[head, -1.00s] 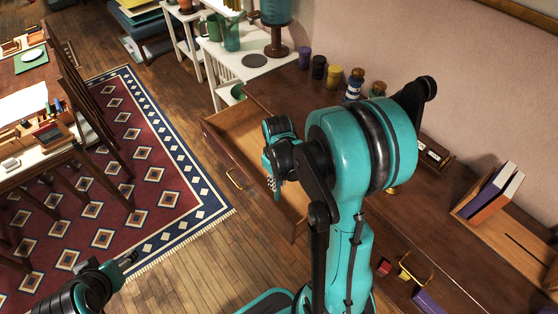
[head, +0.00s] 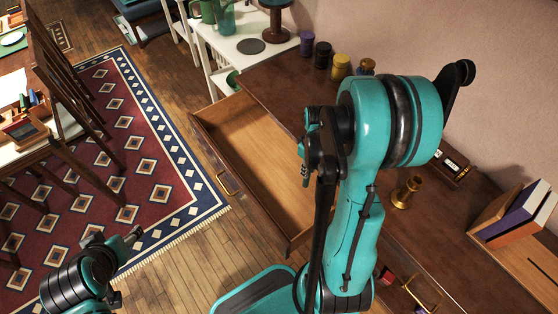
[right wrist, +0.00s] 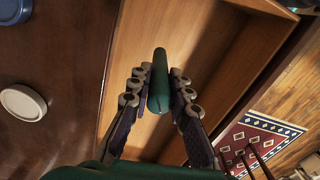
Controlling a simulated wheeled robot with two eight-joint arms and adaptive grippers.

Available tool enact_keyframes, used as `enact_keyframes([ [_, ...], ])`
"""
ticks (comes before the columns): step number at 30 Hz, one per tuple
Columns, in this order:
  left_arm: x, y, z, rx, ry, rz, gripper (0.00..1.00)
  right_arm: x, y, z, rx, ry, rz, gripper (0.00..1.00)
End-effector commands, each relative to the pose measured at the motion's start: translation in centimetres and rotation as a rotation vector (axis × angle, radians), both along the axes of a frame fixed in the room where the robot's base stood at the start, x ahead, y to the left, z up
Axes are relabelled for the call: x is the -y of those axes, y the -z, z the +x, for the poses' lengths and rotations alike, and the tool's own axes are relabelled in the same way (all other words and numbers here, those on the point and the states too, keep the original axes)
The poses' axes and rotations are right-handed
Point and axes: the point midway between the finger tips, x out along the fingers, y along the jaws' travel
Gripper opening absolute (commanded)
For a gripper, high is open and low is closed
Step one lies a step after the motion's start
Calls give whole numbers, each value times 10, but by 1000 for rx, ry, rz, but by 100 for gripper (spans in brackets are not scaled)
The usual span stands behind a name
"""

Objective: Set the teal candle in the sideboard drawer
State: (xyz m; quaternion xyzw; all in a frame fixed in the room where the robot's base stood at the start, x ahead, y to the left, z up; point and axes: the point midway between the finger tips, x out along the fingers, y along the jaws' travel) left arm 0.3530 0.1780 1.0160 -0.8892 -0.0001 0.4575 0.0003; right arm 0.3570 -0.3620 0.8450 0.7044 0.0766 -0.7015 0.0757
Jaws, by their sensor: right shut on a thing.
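The teal candle (right wrist: 158,85) is a dark green-teal cylinder in the right wrist view. My right gripper (right wrist: 158,95) is shut on it, with a finger on either side. In the head view my right gripper (head: 305,172) is partly behind my own arm, and the candle cannot be made out there. The sideboard drawer (head: 258,150) is pulled open, and its visible wooden floor is bare. In the right wrist view the candle is seen against the drawer interior (right wrist: 215,65); its height above the floor is unclear. My left arm is at bottom left; its jaws cannot be made out.
The dark sideboard top (head: 275,88) carries several jars along the wall, a brass candlestick (head: 407,192) and a book holder (head: 518,215). A white side table (head: 240,65) stands beyond the drawer. A patterned rug (head: 120,165) and bare wood floor lie to the left.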

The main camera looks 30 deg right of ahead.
Motion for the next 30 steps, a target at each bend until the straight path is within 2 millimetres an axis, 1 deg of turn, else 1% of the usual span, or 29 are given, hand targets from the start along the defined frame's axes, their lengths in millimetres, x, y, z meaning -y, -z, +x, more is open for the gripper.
enact_keyframes([
  [1, 0, 5, 0, 0, 0, 0, 60, -2, 7, 7, 0, -2, 0, 0],
  [5, 0, 16, 0, 0, 0, 0, 60, -8, 24, 34, 0, -5, 0, 0],
  [9, 0, 28, 0, 0, 0, 0, 60, -16, 45, 67, 0, -4, 0, 0],
  [12, 0, 35, 0, 0, 0, 0, 60, -21, 57, 87, 0, -3, 0, 0],
  [15, 0, 40, 0, 0, 0, 0, 60, -24, 65, 102, 0, -2, 0, 0],
  [18, 0, 41, 0, 0, 0, 0, 60, -26, 68, 108, 0, 0, 0, 0],
  [21, 0, 44, 0, 0, 0, 0, 60, -26, 73, 110, 0, 1, 0, 0],
  [23, 0, 48, 0, 0, 0, 0, 60, -26, 80, 110, 0, 1, 0, 0],
  [27, 0, 61, 0, 0, 0, 0, 60, -26, 103, 110, 0, 1, 0, 0],
  [30, 0, 64, 0, 0, 0, 0, 60, -26, 110, 110, 0, 1, 0, 0],
])
